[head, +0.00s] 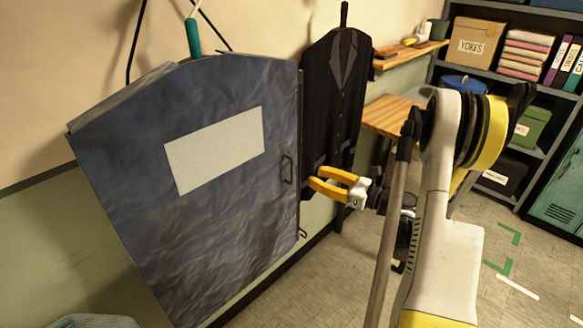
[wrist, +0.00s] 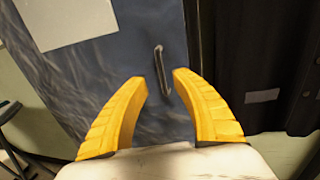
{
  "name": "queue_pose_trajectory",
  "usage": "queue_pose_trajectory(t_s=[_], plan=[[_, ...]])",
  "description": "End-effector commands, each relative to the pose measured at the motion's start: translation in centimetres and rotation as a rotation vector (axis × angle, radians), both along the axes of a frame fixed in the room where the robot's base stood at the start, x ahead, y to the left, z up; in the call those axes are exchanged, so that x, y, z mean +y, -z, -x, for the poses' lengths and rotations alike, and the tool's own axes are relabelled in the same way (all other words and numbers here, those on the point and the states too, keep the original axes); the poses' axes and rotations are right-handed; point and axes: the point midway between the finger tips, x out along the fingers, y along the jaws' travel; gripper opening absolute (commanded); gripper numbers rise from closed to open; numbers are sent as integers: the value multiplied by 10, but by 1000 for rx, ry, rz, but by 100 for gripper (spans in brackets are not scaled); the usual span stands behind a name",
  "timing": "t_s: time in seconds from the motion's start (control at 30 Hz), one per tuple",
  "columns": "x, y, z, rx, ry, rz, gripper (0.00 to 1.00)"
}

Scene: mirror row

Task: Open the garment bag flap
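The blue garment bag (head: 225,215) hangs on the wall at the left, its front flap flat, with a pale blank panel (head: 215,149) on it. A small dark handle (head: 287,170) sits near the flap's right edge; in the wrist view the handle (wrist: 161,70) lies ahead of the fingertips, roughly between them. My gripper (head: 312,178) has yellow fingers, open and empty, just right of the bag's right edge and slightly below the handle. In the wrist view the gripper (wrist: 160,82) shows its fingers apart, with bag fabric visible between them. I cannot tell the exact gap to the handle.
A dark suit jacket (head: 337,95) hangs close behind my gripper, right of the bag. Wooden shelves (head: 398,117) jut from the wall farther right. A shelving unit with boxes (head: 477,42) and a green locker (head: 560,195) stand at the right.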

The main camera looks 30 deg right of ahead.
Motion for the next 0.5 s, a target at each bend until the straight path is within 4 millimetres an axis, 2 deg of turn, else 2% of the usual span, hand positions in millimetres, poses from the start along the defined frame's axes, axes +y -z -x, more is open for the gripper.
queue_pose_trajectory(t_s=[0.3, 0.5], plan=[[30, 3, -57, 0, -4, 4, 32], [39, 2, -79, 0, -1, 4, 32]])
